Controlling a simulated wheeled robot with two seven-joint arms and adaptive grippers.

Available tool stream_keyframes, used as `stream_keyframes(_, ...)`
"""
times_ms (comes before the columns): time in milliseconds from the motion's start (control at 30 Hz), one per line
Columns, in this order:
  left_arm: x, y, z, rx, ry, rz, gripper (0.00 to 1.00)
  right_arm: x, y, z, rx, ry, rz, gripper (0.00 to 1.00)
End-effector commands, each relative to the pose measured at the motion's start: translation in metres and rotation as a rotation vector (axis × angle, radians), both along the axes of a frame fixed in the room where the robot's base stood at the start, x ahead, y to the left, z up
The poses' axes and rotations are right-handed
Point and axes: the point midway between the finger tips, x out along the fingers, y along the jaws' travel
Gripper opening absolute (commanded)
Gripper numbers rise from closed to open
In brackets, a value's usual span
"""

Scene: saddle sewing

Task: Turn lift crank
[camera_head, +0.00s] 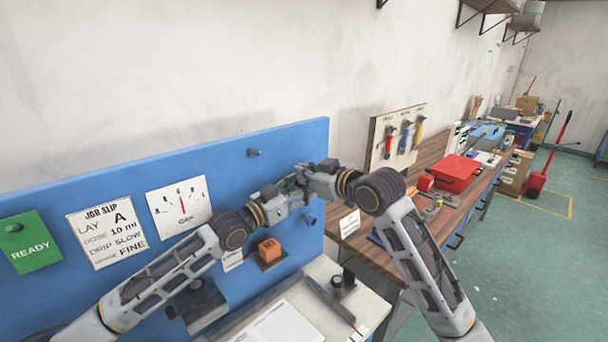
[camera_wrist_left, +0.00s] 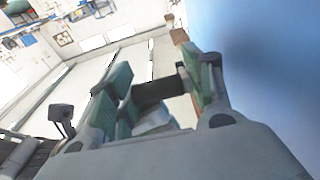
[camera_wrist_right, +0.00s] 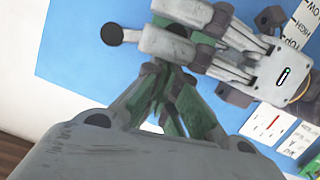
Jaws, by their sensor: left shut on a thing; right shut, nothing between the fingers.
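My left gripper (camera_head: 289,190) reaches across the front of the blue board (camera_head: 120,168). In the left wrist view its fingers (camera_wrist_left: 158,90) are closed around a dark cylindrical piece (camera_wrist_left: 155,92), which looks like the crank's handle. The rest of the crank is hidden behind the two grippers in the head view. My right gripper (camera_head: 303,177) is shut and empty, close beside the left fingertips. In the right wrist view its closed green fingers (camera_wrist_right: 172,95) point toward the left gripper (camera_wrist_right: 218,55). I cannot tell whether the grippers touch.
On the blue board are a green READY card (camera_head: 30,243), a job slip (camera_head: 107,232), a dial card (camera_head: 179,207) and a dark peg (camera_head: 254,152). An orange block (camera_head: 269,250) sits below. A wooden bench with a red case (camera_head: 455,174) stands to the right.

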Motion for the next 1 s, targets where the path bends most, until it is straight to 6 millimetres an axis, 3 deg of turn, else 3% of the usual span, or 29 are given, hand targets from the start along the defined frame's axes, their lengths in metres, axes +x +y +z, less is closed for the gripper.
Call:
stream_keyframes(567, -0.004, -0.005, -0.002, -0.003, 0.005, -0.011, 0.08, 0.003, -0.002, -0.021, -0.053, -0.026, -0.004, 0.00)
stream_keyframes(600, -0.004, -0.005, -0.002, -0.003, 0.005, -0.011, 0.56, 0.003, -0.002, -0.021, -0.053, -0.026, -0.004, 0.00)
stream_keyframes(700, -0.004, -0.004, 0.001, -0.005, 0.001, -0.010, 0.66, 0.003, -0.002, -0.021, -0.053, -0.026, -0.004, 0.00)
stream_keyframes(1000, -0.002, -0.002, 0.007, -0.011, -0.010, -0.006, 0.66, 0.002, -0.002, -0.021, -0.053, -0.026, -0.004, 0.00)
